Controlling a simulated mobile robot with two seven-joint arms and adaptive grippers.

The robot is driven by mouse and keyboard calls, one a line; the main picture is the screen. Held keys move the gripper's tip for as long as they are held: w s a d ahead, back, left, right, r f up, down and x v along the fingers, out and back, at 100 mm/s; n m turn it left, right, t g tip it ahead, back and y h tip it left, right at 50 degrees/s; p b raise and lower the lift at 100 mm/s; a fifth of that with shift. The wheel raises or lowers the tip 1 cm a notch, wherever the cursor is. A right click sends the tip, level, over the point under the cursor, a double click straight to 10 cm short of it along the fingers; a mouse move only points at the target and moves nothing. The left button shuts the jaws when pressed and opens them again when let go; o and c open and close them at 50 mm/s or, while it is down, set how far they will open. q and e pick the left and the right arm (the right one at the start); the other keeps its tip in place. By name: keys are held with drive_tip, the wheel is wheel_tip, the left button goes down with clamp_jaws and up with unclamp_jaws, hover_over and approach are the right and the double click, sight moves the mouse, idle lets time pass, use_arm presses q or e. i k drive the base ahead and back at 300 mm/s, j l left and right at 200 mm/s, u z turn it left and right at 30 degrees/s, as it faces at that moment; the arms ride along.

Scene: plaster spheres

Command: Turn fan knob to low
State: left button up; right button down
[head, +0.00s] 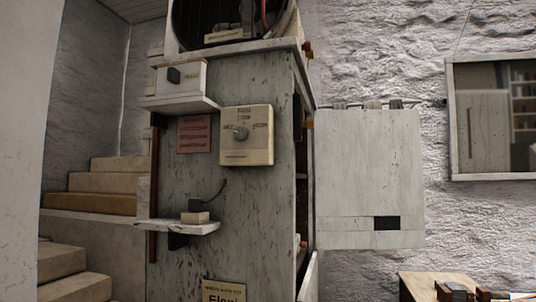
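A cream control box (262,151) is fixed to the front of a worn grey-white wooden cabinet (230,210) in the head view. A round grey knob (240,133) sits left of the middle of its face. Small print stands above the knob and to both sides of it, but it is too small to read with certainty, and the exact pointing of the knob cannot be told. Neither of my grippers is in view.
A white box with a black switch (173,75) sits on an upper shelf (180,105). A lower shelf (176,227) holds a small block (195,217) and juts out left. Steps (110,180) rise at left. A pale panel (368,170) hangs right; a wooden table (420,287) stands lower right.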

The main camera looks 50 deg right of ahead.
sight(240, 133)
drive_tip(key=z, duration=1.6)
